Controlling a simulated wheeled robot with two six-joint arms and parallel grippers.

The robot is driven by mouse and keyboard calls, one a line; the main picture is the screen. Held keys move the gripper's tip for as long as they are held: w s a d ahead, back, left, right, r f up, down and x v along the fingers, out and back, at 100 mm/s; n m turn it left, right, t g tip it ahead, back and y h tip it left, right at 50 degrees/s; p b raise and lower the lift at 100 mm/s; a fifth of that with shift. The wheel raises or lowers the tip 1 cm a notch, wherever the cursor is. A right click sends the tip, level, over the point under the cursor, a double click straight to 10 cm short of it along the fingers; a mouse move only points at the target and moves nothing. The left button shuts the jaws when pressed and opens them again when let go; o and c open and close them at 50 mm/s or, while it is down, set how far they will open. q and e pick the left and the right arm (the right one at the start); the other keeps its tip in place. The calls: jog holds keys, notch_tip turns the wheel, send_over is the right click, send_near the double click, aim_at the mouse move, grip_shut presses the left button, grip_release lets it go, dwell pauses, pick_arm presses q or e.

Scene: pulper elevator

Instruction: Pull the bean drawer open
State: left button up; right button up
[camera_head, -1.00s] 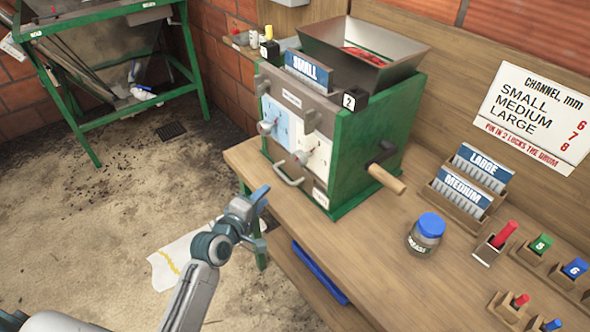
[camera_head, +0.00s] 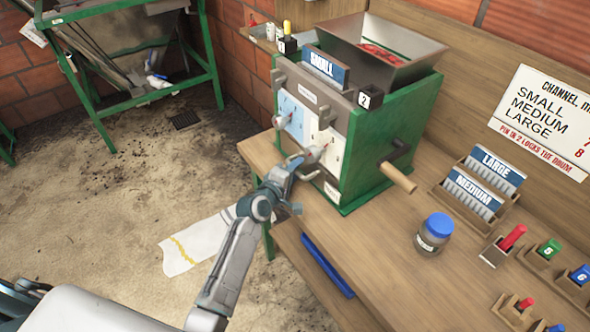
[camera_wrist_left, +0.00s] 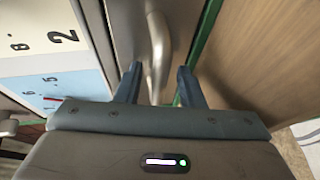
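The bean drawer's grey metal front (camera_wrist_left: 125,28) is in the left wrist view, with its pale bar handle (camera_wrist_left: 157,50) in the middle. The drawer is low on the front of the green pulper (camera_head: 372,165), where my gripper mostly covers it in the head view. My left gripper (camera_wrist_left: 159,84) is open, its two dark fingers on either side of the handle with gaps to it. In the head view, the left gripper (camera_head: 290,182) is at the pulper's lower front, above the bench edge. The drawer looks shut. My right gripper is out of view.
The wooden bench (camera_head: 400,285) holds a blue-lidded jar (camera_head: 435,232), a rack of LARGE and MEDIUM plates (camera_head: 480,190) and several coloured pins to the right. A wooden crank handle (camera_head: 398,178) sticks out of the pulper. Floor in front is open, with a white cloth (camera_head: 195,243).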

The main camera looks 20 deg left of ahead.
pick_arm(q)
jog(key=c, duration=0.7)
grip_shut()
jog(key=s+a+p, duration=0.1)
jog(key=s+a, duration=0.5)
jog(key=s, duration=0.1)
jog(key=shift+s, duration=0.35)
jog(key=o, duration=0.7)
grip_release()
